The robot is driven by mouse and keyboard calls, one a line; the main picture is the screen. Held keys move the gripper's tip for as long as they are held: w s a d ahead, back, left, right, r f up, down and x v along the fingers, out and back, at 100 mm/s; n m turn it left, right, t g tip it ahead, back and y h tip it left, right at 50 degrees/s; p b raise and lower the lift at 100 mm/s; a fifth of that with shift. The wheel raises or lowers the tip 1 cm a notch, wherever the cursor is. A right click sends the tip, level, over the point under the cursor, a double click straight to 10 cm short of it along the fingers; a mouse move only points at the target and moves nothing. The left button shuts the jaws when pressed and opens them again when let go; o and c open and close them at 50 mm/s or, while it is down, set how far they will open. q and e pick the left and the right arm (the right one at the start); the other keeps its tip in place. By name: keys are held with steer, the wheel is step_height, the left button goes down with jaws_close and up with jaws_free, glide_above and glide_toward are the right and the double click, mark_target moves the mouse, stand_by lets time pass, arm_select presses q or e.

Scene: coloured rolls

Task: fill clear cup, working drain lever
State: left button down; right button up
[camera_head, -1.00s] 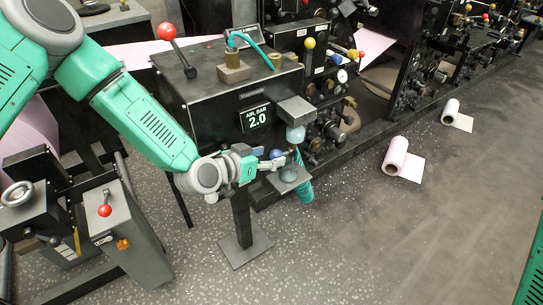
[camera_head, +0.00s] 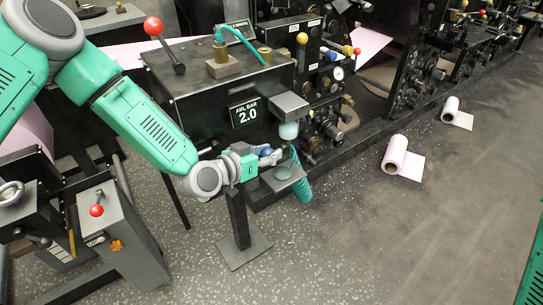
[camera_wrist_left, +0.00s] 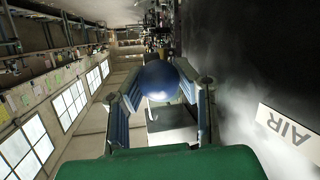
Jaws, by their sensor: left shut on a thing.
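My left gripper (camera_head: 269,158) is at the front of the black "AIR BAR 2.0" machine. It is shut on a blue ball knob (camera_wrist_left: 160,80), which sits between its two fingers in the left wrist view; I take this to be the drain lever's knob. A pale bluish translucent bowl (camera_head: 288,131) hangs under a grey block just right of the gripper. Below it is a small grey shelf (camera_head: 276,186). A faint clear round shape on the shelf looks like the clear cup (camera_head: 283,172); its contents cannot be told. My right gripper is out of view.
The black machine box (camera_head: 215,85) stands right behind the gripper, with a red-knobbed lever (camera_head: 153,26) on top. A teal coiled hose (camera_head: 303,188) hangs beside the shelf. A pink paper roll (camera_head: 395,153) lies on the floor at the right.

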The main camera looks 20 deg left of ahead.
arm_select(q)
steer(key=f+b, duration=0.1)
steer(key=f+t+h+b, duration=0.1)
steer(key=b, duration=0.1)
steer(key=shift+s, duration=0.35)
steer(key=shift+a+t+b, duration=0.15)
steer(key=shift+t+b, duration=0.15)
steer(key=shift+b, duration=0.15)
steer(key=shift+s, duration=0.1)
steer(key=c, duration=1.1)
jaws_free()
steer(key=shift+r, duration=0.1)
steer(key=shift+c, duration=0.2)
steer(key=shift+r, duration=0.1)
steer(key=shift+a+r, duration=0.1)
